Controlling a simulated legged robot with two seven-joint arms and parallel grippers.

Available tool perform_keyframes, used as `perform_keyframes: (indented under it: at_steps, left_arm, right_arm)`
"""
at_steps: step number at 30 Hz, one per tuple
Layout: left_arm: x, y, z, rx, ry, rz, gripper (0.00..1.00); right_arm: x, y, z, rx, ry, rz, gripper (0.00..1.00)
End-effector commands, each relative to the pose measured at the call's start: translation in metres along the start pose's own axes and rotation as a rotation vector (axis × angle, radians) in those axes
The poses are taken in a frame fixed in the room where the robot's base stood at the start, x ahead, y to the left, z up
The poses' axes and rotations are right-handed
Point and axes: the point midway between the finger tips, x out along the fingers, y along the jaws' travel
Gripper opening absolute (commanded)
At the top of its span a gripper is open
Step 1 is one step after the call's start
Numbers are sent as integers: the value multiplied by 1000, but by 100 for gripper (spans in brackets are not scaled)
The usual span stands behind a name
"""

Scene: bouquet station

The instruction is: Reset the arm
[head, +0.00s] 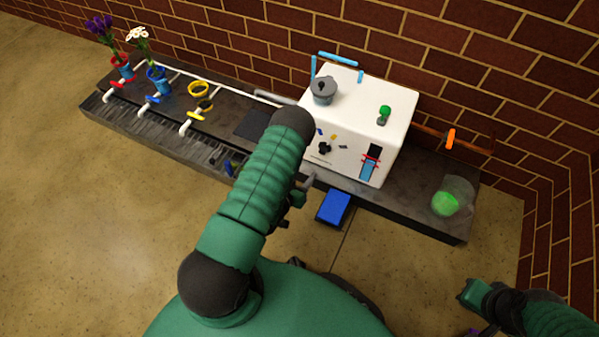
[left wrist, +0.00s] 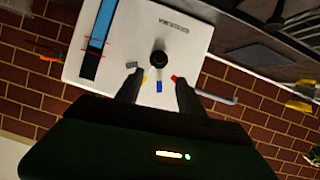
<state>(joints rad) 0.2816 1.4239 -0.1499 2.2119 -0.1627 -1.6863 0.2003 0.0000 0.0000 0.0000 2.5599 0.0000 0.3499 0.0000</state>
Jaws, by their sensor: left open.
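My left arm rises from the lower middle of the head view, bends at a dark elbow and hangs in front of the white box (head: 350,105). My left gripper (head: 304,187) shows partly behind the forearm, near the box's lower front edge. In the left wrist view the two dark fingers (left wrist: 158,88) are apart with nothing held between them. They point at the white panel (left wrist: 130,45), with its black knob (left wrist: 158,58) and small coloured tabs. My right arm (head: 550,312) is at the lower right corner, its jaws not clear.
A dark bench (head: 430,205) runs along the brick wall. Purple flowers (head: 101,27) and white flowers (head: 138,35) stand at its left end, beside an empty yellow ring (head: 198,89). A blue pad (head: 334,207) sits before the box. A clear vessel with green content (head: 446,204) stands right.

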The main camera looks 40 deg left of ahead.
Motion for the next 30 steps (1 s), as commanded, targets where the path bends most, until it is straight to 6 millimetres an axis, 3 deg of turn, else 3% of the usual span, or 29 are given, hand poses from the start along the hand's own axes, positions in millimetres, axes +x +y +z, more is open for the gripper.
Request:
perform_keyframes:
  at_steps: [1,6,20,23,27,30]
  left_arm:
    - [-12,0,-3,-1,-4,-2,46]
    - [-26,0,0,1,0,-1,46]
    - [-26,0,0,2,-1,0,46]
    - [-17,5,-12,14,-31,-4,46]
    - [0,26,-52,55,-173,-18,46]
    - [-7,51,-83,89,-321,-22,46]
  right_arm:
    - [-8,0,-2,0,0,0,0]
    - [-12,0,-3,0,0,0,0]
    - [-11,0,-3,0,0,0,0]
    - [-13,0,-3,0,0,0,0]
    - [-17,0,-4,0,0,0,0]
    - [-20,0,-5,0,0,0,0]
